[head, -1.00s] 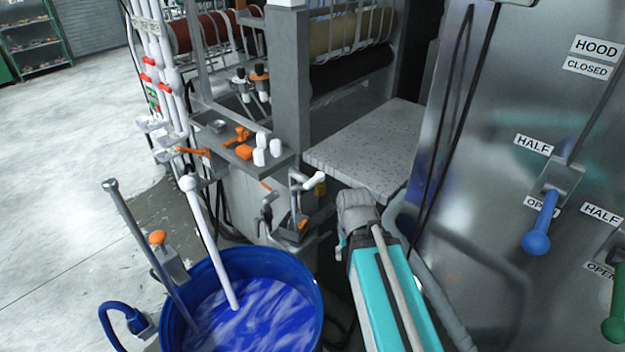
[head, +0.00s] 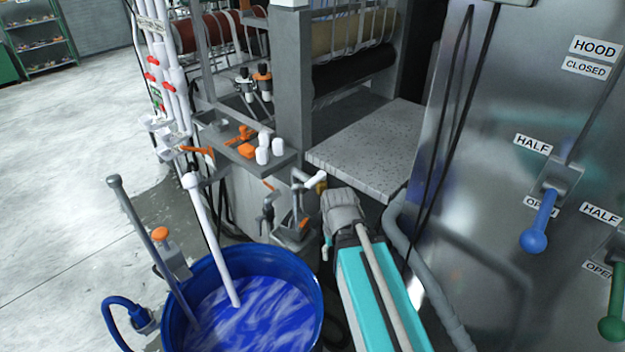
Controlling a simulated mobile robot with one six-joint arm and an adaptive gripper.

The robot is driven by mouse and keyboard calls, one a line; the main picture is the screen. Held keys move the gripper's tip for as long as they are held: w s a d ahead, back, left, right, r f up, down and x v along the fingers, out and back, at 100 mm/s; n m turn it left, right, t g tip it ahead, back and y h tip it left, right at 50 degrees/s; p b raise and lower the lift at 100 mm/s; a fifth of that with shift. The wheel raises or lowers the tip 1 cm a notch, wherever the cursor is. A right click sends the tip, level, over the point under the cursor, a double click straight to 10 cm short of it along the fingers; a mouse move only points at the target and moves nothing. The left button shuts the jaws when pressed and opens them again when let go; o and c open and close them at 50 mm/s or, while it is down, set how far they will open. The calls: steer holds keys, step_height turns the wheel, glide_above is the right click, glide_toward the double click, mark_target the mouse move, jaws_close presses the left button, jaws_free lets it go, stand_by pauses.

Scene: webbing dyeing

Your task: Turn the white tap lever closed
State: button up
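The white tap lever (head: 315,181) sticks out to the right at the top of a grey tap (head: 299,192), low beside the grey machine and behind the blue barrel. A second grey tap (head: 267,215) with a dark body is just left of it. The grey end of my arm, with my gripper (head: 342,207), is just right of and below the white lever in the picture. I cannot tell whether it touches the lever. The fingers cannot be made out, so their opening is unclear.
A blue barrel (head: 313,290) of blue liquid with a white pole (head: 209,235) and a grey pole (head: 148,240) stands left of my arm. A speckled grey slab (head: 365,150) lies above my gripper. A metal panel with blue (head: 540,222) and green (head: 612,310) levers is at right.

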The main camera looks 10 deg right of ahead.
steer(key=shift+o, duration=0.6)
step_height(320, 180, up, 17)
steer(key=m+p, duration=1)
steer(key=p, duration=0.7)
glide_above(312, 180)
steer(key=shift+f, duration=0.2)
steer(key=shift+f+b, duration=0.1)
steer(key=shift+b, duration=0.25)
step_height(312, 180, down, 14)
steer(key=b, duration=1.3)
steer(key=shift+r, duration=0.2)
steer(key=shift+b, duration=0.3)
steer(key=shift+d, duration=0.1)
jaws_close()
